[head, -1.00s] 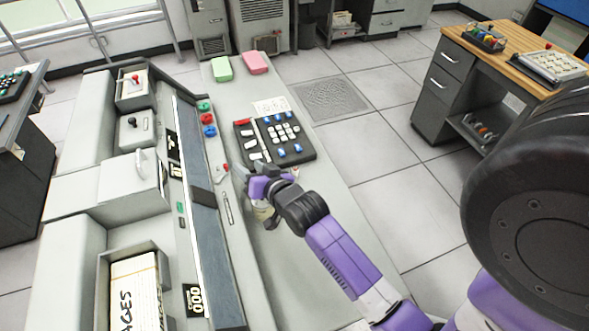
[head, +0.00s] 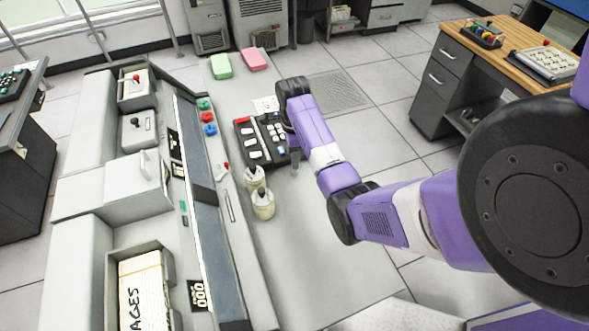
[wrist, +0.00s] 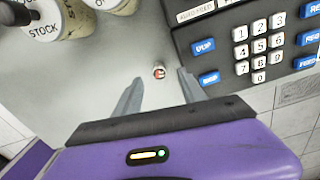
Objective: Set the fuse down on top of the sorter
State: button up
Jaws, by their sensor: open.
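A small fuse (wrist: 158,72) with a red and white end stands on the grey worktop in the wrist view, seen nearly from above. My gripper (wrist: 158,85) is open, with one finger on each side of the fuse and a gap to both. In the head view my gripper (head: 294,162) is low beside the black keypad unit, partly hidden by my arm; I cannot make out the fuse there. The long grey machine at left, apparently the sorter (head: 75,245), has pale flat tops and a dark lengthwise strip.
The keypad unit (head: 250,142) is close by my gripper. Two cream pots (head: 263,206) stand to its left, one marked STOCK in the wrist view. Green (head: 221,66) and pink (head: 254,60) blocks lie at the far end. The near worktop is clear.

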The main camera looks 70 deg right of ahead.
notch_tip(320, 180, down, 7)
jog(key=shift+s+r+p, duration=0.1)
jog(key=shift+p, duration=0.2)
jog(key=shift+c, duration=0.2)
grip_shut()
